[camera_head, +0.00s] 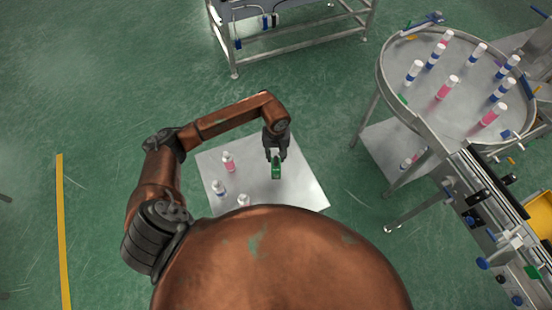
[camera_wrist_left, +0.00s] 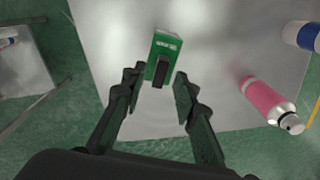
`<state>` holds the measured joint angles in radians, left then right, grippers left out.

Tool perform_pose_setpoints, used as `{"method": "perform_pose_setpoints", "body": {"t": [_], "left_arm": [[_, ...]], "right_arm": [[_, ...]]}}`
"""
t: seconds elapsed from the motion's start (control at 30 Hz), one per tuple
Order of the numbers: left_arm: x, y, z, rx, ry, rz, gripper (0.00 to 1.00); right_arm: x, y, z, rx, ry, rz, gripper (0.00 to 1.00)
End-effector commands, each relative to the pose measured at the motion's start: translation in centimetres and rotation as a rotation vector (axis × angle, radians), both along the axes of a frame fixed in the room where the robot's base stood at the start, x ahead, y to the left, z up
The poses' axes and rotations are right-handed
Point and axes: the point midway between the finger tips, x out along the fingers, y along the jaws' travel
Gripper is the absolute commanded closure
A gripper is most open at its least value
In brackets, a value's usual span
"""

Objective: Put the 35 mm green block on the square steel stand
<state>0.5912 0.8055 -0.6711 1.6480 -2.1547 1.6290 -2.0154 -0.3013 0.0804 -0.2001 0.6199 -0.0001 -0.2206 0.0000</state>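The green block (camera_head: 276,171) shows over the square steel stand (camera_head: 310,188), just below the left gripper in the picture. In the left wrist view the green block (camera_wrist_left: 164,48) has a white-lettered label and a dark patch at its near end. My left gripper (camera_head: 276,156) points down at it. In the wrist view my left gripper (camera_wrist_left: 159,78) is open, its fingers on either side of the block's near end with gaps visible. The steel stand (camera_wrist_left: 225,50) lies behind the block. I cannot tell whether the block touches it. My right gripper is not in view.
Several white-capped cans stand on the stand's left side, including a pink one (camera_head: 229,163) and a blue one (camera_head: 219,187). A round steel table (camera_head: 425,75) with several cans and a conveyor (camera_head: 485,195) are at right. A steel frame (camera_head: 300,35) stands behind.

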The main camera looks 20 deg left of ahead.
Motion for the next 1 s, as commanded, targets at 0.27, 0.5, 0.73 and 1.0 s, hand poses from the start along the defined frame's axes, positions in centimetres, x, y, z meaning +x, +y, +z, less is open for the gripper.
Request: {"method": "perform_pose_setpoints", "body": {"t": [0.27, 0.5, 0.73, 1.0], "left_arm": [[0.0, 0.1, 5.7, 0.004, -0.004, -0.002, 0.73], [0.0, 0.0, 9.3, 0.001, 0.000, -0.001, 0.73], [-0.1, 0.0, 10.3, 0.001, 0.003, 0.000, 0.73], [-0.1, 0.0, 10.3, 0.001, 0.003, 0.000, 0.73]], "right_arm": [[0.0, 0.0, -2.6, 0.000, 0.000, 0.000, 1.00], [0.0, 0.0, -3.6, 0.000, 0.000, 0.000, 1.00], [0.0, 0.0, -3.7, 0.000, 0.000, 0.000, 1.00], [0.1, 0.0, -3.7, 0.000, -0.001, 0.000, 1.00]]}}
